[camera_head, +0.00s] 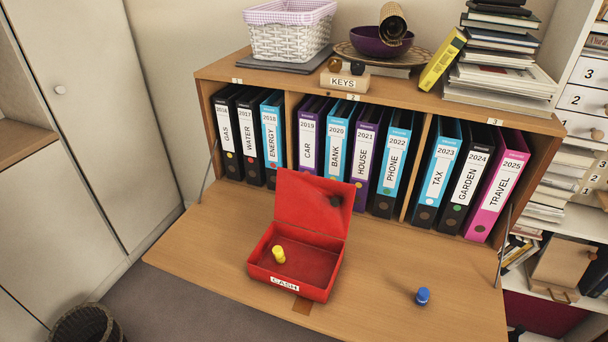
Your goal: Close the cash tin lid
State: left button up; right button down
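The red cash tin (318,290) sits on the fold-down desk flap, its front label reading CASH. Its lid (312,203) stands open, raised at the back and leaning slightly backward, with a dark round spot near its right side. A small yellow object (279,254) is inside the tin, toward the left. Neither of my grippers is in view.
A blue object (422,296) stands on the flap (380,285) right of the tin. Labelled binders (334,150) fill the shelf behind the lid. The flap is clear left of the tin. A basket (86,325) stands on the floor.

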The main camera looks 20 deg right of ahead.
aim_at(302, 200)
jog(key=k+j, duration=0.1)
jog(key=j, duration=0.25)
jog(key=k+j, duration=0.1)
jog(key=j, duration=0.3)
jog(key=k+j, duration=0.1)
jog(key=j, duration=0.65)
jog(key=k, duration=0.05)
